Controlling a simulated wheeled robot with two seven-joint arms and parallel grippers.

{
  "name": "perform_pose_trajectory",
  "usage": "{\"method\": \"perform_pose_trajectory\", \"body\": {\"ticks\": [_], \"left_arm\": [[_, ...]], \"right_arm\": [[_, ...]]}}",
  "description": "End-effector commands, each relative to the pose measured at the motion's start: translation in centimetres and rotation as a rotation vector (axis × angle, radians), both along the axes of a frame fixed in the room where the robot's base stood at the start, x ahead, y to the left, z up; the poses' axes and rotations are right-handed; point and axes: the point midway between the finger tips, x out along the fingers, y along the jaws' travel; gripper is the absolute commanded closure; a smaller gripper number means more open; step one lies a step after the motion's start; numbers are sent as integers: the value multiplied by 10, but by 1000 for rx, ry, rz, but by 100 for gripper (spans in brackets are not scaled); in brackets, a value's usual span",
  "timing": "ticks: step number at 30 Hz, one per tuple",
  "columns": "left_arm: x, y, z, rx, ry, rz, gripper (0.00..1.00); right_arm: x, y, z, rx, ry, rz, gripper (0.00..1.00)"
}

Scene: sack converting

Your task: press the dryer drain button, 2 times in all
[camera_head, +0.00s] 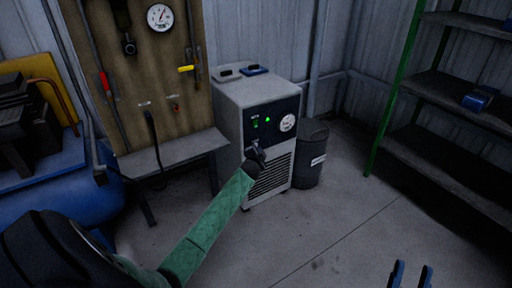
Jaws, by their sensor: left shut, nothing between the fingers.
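The dryer (246,108) is a grey-white box with a dark front panel and a louvred grille below. On the panel are a lit green lamp (267,119), a small dark green switch-like part (254,123) and a round white dial (288,122). My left gripper (256,146) is shut and empty in front of the lower part of the panel, below the lamp. I cannot tell whether it touches the panel. No drain button can be made out; the gripper hides part of the panel. My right gripper (410,270) is open and empty at the bottom right, far from the dryer.
A dark bin (310,155) stands close to the dryer's right side. A bench (175,152) and tool board (160,75) are on its left, with a blue tank (85,195) further left. Green-posted shelving (445,150) stands right. The floor ahead is clear.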

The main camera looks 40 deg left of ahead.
Motion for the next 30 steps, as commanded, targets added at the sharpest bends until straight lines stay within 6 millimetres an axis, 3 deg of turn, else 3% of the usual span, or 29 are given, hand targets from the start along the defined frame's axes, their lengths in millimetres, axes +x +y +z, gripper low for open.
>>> {"method": "perform_pose_trajectory", "body": {"ticks": [30], "left_arm": [[3,8,0,0,0,0,100]], "right_arm": [[0,0,6,0,0,0,64]]}}
